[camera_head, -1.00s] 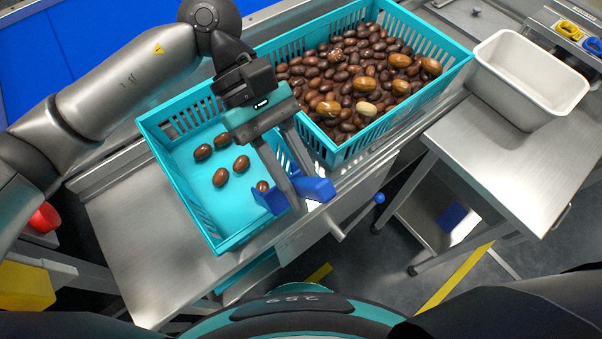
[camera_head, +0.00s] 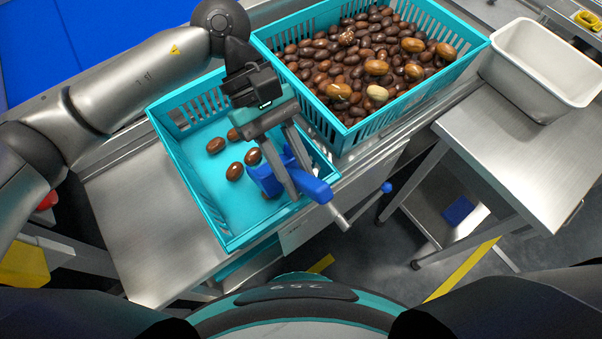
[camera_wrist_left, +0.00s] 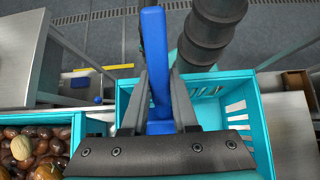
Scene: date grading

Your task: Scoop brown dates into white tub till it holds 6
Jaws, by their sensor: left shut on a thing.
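My left gripper (camera_head: 307,196) is shut on the handle of a blue scoop (camera_head: 315,189), over the right side of the left turquoise crate (camera_head: 204,214). The scoop's blue bowl (camera_head: 264,181) is low inside that crate, beside several brown dates (camera_head: 234,171). I cannot tell whether a date is in the bowl. In the left wrist view the blue handle (camera_wrist_left: 155,60) stands between the two fingers. The white tub (camera_head: 522,90) stands on a steel table at right, and no dates show in it. My right gripper is not in view.
A second turquoise crate (camera_head: 408,106), full of dark dates with a few lighter ones, stands right of the left crate. The steel table (camera_head: 490,135) is clear in front of the tub. A floor gap separates it from the crates' bench.

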